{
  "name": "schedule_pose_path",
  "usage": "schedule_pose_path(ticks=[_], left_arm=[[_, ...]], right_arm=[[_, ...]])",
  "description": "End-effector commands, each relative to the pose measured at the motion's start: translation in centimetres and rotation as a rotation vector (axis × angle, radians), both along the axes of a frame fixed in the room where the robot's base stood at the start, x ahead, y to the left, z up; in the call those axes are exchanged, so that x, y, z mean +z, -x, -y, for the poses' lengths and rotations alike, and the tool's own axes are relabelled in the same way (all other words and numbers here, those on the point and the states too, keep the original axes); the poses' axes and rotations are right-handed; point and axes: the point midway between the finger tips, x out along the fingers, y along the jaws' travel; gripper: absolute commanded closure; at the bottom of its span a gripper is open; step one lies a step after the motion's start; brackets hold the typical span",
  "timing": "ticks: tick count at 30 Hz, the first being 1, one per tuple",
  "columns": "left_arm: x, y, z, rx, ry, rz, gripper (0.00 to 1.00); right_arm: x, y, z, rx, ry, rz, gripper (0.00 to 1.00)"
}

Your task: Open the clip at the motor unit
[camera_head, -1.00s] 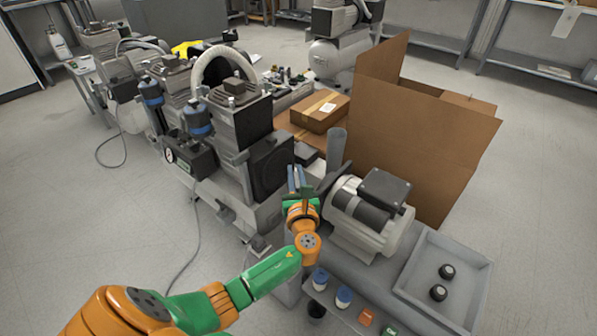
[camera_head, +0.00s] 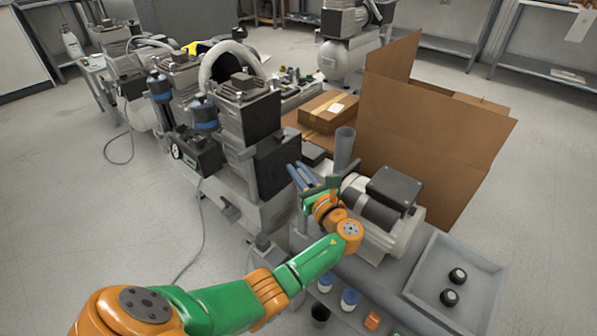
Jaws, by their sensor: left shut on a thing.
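The motor unit (camera_head: 405,232) is a pale grey cylinder with a black box on top, on the grey bench right of centre. My left gripper (camera_head: 302,178) is at the left end of the motor unit, between it and the dark compressor block (camera_head: 277,165). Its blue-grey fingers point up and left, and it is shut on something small. The clip cannot be made out; the gripper and wrist cover that spot. My right gripper is not in view.
A grey tray (camera_head: 422,290) with two black knobs (camera_head: 450,297) lies right of the motor. A large open cardboard box (camera_head: 430,140) stands behind it. A grey cup (camera_head: 344,148) stands behind the gripper.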

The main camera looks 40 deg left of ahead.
Motion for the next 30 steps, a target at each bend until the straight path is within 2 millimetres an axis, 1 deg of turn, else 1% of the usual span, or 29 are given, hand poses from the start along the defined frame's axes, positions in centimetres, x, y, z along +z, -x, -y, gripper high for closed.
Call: schedule_pose_path(ticks=[7, 8, 9, 10, 11, 18, 20, 21, 24, 27, 30], left_arm=[[0.2, -0.1, 0.0, -0.001, -0.004, 0.003, 1.0], [0.2, -0.1, 0.0, -0.001, -0.004, 0.003, 0.76], [0.2, -0.1, 0.0, -0.001, -0.004, 0.003, 0.65], [0.2, -0.1, 0.0, -0.001, -0.003, 0.003, 0.57], [0.2, -0.1, 0.0, -0.001, -0.003, 0.003, 0.54], [0.1, 0.0, 0.0, -0.001, -0.001, 0.002, 0.54], [0.1, 0.1, 0.3, -0.002, -0.001, 0.0, 0.54], [0.2, 0.3, 0.8, -0.004, 0.0, -0.001, 0.54], [0.3, 1.3, 2.8, -0.004, 0.002, 0.0, 0.54], [0.2, 2.2, 4.7, -0.004, 0.001, 0.0, 0.54], [0.1, 2.8, 5.9, -0.003, 0.0, 0.001, 0.54]], right_arm=[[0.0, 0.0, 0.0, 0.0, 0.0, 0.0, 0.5], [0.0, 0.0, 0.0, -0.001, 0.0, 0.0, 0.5], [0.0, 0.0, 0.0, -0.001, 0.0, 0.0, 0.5], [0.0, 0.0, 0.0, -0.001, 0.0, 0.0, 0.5], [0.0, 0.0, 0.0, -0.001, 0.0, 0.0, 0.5], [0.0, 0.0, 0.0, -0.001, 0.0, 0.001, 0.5], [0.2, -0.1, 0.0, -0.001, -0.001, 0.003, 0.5], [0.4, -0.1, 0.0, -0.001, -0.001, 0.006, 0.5], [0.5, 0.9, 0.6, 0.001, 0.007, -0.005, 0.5], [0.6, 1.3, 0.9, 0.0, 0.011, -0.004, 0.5], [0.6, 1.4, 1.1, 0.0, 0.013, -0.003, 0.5]])
